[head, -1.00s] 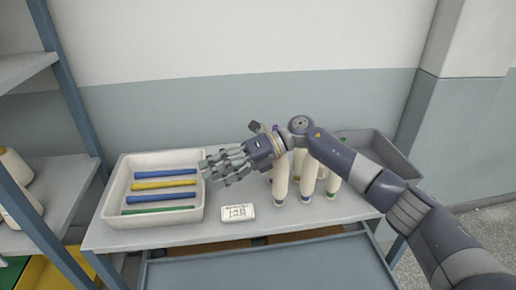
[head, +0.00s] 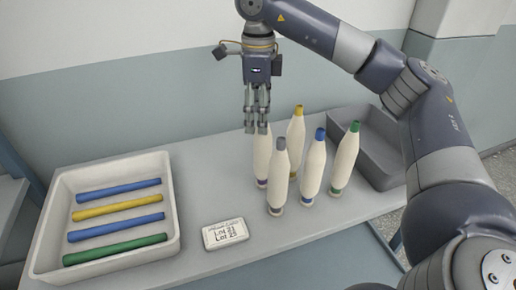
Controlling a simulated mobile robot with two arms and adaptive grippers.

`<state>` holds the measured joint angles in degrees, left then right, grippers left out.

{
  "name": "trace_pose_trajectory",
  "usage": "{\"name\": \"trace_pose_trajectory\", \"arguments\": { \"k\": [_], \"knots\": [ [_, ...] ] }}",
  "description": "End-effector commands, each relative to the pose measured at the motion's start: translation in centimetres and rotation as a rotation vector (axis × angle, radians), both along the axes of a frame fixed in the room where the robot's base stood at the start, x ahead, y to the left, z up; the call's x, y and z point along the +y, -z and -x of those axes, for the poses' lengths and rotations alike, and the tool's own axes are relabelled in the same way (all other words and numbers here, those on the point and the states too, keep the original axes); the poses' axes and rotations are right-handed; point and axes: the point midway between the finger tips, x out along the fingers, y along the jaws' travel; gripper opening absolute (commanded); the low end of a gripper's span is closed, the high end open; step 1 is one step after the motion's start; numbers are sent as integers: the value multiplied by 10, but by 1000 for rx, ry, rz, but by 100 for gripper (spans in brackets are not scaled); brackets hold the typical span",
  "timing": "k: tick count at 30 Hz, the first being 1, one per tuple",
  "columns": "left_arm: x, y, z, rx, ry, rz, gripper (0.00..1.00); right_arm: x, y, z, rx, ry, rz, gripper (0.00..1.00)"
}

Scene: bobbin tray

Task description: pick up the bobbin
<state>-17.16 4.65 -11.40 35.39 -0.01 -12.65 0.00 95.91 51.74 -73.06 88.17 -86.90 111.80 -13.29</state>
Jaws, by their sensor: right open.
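Several upright white bobbins stand in a cluster on the table. Their tips differ: a grey-tipped bobbin (head: 279,180) in front, a yellow-tipped bobbin (head: 297,138) behind, a blue-tipped bobbin (head: 313,170) and a green-tipped bobbin (head: 344,160) to the right. One more bobbin (head: 262,160) stands at the back left, its top hidden by my right fingers. My right gripper (head: 257,128) points down, open, with its fingertips at the top of this back-left bobbin. I cannot tell whether they touch it. My left gripper is out of view.
A white tray (head: 172,205) at the left holds blue, yellow and green rods. A label card (head: 223,234) reading Lot 21 and Lot 25 lies in front of the bobbins. A grey bin (head: 382,172) stands close at the right. The table (head: 205,165) is clear between tray and bobbins.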

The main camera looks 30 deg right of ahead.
Motion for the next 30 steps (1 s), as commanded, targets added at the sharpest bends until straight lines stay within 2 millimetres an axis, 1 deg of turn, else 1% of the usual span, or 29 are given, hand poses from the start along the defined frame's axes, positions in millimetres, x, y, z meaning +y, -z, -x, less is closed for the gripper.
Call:
{"name": "trace_pose_trajectory", "arguments": {
  "k": [3, 9, 11, 15, 19, 22, 28, 29, 30],
  "knots": [
    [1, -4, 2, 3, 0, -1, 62, -1, 17, 0, 2, 1, -1, 63],
    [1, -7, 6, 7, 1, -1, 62, -2, 32, 1, 1, 2, -1, 63],
    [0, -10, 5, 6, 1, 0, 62, -4, 38, 1, 2, 3, -1, 63],
    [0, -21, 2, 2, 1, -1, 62, -11, 58, 3, 4, 4, -2, 63],
    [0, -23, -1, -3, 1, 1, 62, -10, 76, 2, 1, 2, -2, 63],
    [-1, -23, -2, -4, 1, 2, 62, -10, 81, 2, 0, 2, -2, 63],
    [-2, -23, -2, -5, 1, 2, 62, -10, 82, 2, -1, 2, -3, 63],
    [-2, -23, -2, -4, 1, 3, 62, -10, 82, 2, -1, 2, -3, 56],
    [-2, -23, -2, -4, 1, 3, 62, -10, 82, 2, -1, 2, -3, 47]
  ]
}}
